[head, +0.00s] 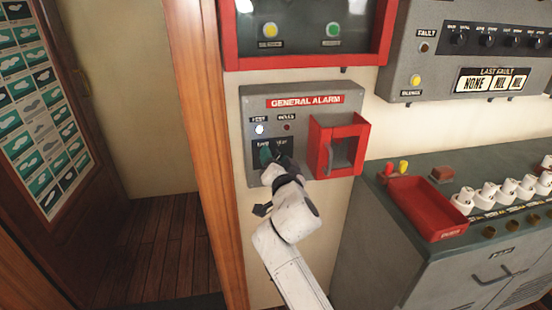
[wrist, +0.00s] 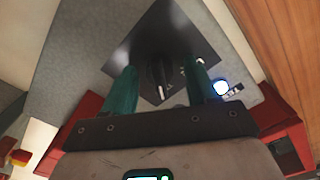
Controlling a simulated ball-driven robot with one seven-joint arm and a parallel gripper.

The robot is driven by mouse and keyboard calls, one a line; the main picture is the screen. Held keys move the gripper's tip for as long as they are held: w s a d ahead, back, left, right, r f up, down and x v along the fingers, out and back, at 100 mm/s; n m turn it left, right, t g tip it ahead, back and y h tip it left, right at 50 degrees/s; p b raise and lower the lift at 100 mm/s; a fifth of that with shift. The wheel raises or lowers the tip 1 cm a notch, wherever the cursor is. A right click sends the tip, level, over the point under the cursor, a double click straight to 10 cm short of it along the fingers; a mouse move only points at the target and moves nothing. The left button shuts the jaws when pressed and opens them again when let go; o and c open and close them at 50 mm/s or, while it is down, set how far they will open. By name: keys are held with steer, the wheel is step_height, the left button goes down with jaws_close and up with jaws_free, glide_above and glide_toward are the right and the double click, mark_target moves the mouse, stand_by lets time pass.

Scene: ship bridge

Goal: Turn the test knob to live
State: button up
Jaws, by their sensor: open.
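The test knob is the small black knob (wrist: 158,72) on a dark square plate (wrist: 185,30) in the wrist view. A pale mark shows at its near end. The plate sits on the grey general alarm panel (head: 250,104) in the head view, where my arm hides the knob. My gripper (head: 268,156) is at this plate. In the wrist view its two teal fingers are open, one on each side of the knob, with gaps visible. A white lamp (head: 259,129) is lit on the panel, and a dark red lamp (head: 287,127) beside it looks unlit.
A red open-fronted box (head: 318,150) sticks out from the panel just right of my gripper. A red-framed cabinet (head: 305,62) hangs above. A grey console with a red tray (head: 405,205) stands at lower right. A wooden door post (head: 200,120) is to the left.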

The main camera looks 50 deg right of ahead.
steer(key=c, duration=1)
steer(key=shift+c, duration=0.2)
steer(key=shift+n, duration=0.3)
steer(key=n, duration=0.2)
steer(key=shift+n, duration=0.4)
steer(key=n, duration=0.3)
steer(key=shift+a+n, duration=0.1)
steer(key=shift+n, duration=0.2)
steer(key=n, duration=0.3)
steer(key=shift+w+a+n+p, duration=0.1)
steer(key=shift+n+p, duration=0.35)
steer(key=shift+n, duration=1.55)
